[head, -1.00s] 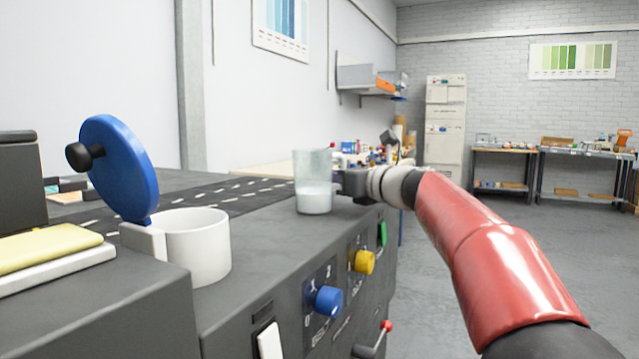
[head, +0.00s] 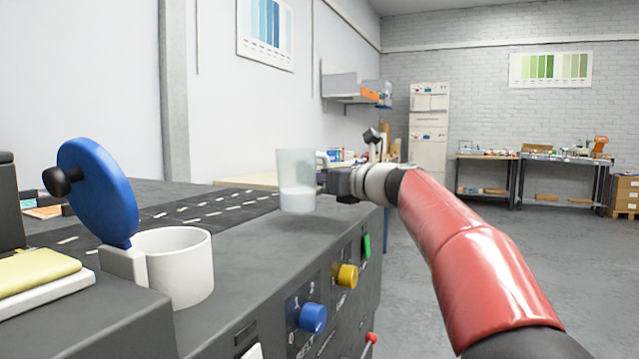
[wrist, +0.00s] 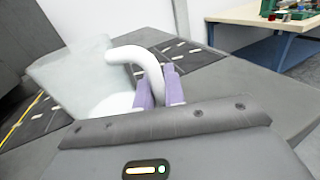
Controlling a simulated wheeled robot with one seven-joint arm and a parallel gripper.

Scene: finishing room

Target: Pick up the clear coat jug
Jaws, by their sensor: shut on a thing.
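The clear coat jug (head: 297,181) is a translucent, pale container with whitish liquid in its lower part. It is close to upright and appears slightly above the grey machine top in the head view. In the wrist view the jug (wrist: 75,78) is at the left, with its white curved handle (wrist: 128,54) reaching toward the fingers. My gripper (wrist: 160,88) is shut on the handle, its purple fingers on either side of it. In the head view my gripper (head: 328,182) is at the jug's right side, and its fingertips are hard to make out.
A white cup-like vessel (head: 180,268) with a raised blue round lid (head: 98,193) stands at the left on the machine (head: 240,278). Blue (head: 313,318) and yellow (head: 347,275) knobs stick out of its front. A dark dashed strip (head: 190,212) lies behind. Open floor is at the right.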

